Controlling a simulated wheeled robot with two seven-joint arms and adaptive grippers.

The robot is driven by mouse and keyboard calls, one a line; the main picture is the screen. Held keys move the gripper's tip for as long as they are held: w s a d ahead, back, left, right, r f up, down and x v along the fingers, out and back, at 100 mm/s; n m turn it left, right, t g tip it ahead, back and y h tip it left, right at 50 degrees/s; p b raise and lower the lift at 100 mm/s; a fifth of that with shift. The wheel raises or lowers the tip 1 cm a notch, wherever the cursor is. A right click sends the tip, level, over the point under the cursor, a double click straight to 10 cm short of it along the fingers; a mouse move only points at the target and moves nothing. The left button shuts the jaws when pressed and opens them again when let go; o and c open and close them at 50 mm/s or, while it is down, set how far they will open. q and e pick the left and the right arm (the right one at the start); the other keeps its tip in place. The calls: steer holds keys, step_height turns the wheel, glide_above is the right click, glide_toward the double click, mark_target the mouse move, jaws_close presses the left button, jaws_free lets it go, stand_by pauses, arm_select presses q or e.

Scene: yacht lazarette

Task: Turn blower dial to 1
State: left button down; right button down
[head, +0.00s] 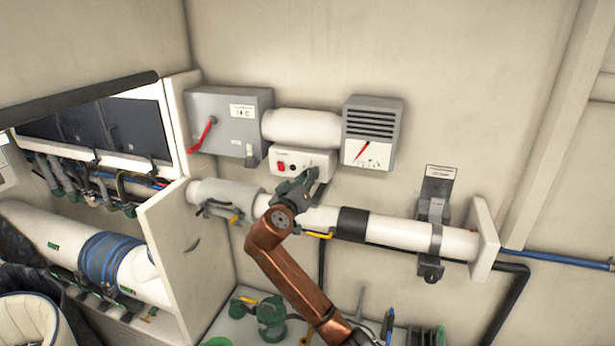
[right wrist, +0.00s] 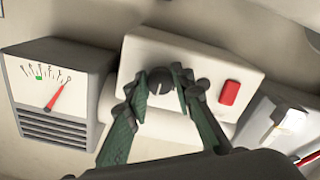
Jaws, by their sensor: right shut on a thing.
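The white blower control box (head: 291,157) is on the wall below a fat white duct. It also shows in the right wrist view (right wrist: 205,55), with the dark round dial (right wrist: 160,78) on its front face. My right gripper (head: 307,180) reaches up to the right part of the box from below. In the right wrist view its green-padded fingers (right wrist: 158,88) are on either side of the dial and shut on it. The dial's marks are too small to read. In the head view the gripper mostly hides the dial. My left gripper is not in view.
A red switch (right wrist: 230,92) sits beside the dial. A grey vented gauge unit (head: 372,120) with a red needle is at right, a grey box with red lever (head: 203,133) at left. A white pipe (head: 395,231) runs just below. Plain wall lies further right.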

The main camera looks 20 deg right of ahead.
steer(key=shift+r+n+p, duration=0.15)
steer(key=shift+n+p, duration=2.85)
steer(key=shift+n, duration=2.9)
steer(key=c, duration=1.7)
jaws_free()
steer(key=shift+o, duration=0.2)
steer(key=v, duration=1.2)
